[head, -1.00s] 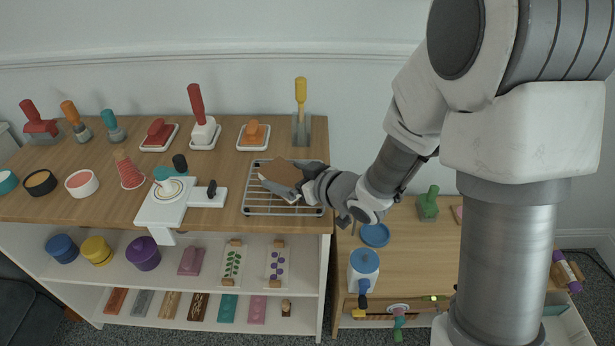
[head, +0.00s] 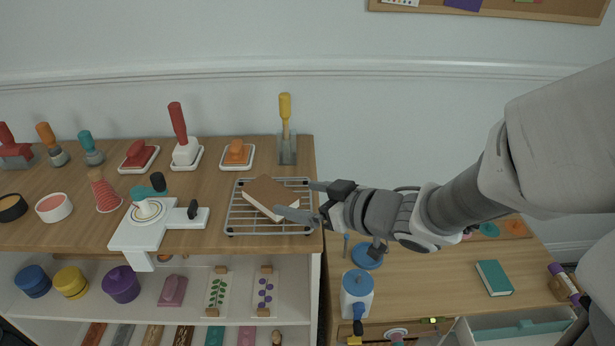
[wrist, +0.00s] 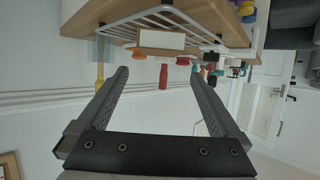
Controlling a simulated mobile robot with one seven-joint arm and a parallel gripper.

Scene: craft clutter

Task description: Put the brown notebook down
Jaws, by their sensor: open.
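The brown notebook (head: 272,194) lies on a wire rack (head: 240,222) on top of the wooden shelf unit. Its brown cover faces up and its pale page edges face the front. My gripper (head: 300,200) is open at the right end of the rack, its fingers pointing left toward the notebook. In the wrist view the notebook's pale edge (wrist: 162,40) shows beyond and between the spread fingers of my gripper (wrist: 158,80), with nothing held between them.
A white press-like device (head: 150,226) stands left of the rack. Stamps on white trays, such as the orange one (head: 237,152), and a yellow-handled tool (head: 286,120) stand behind. A lower desk (head: 430,275) holding a teal book (head: 494,277) is at the right.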

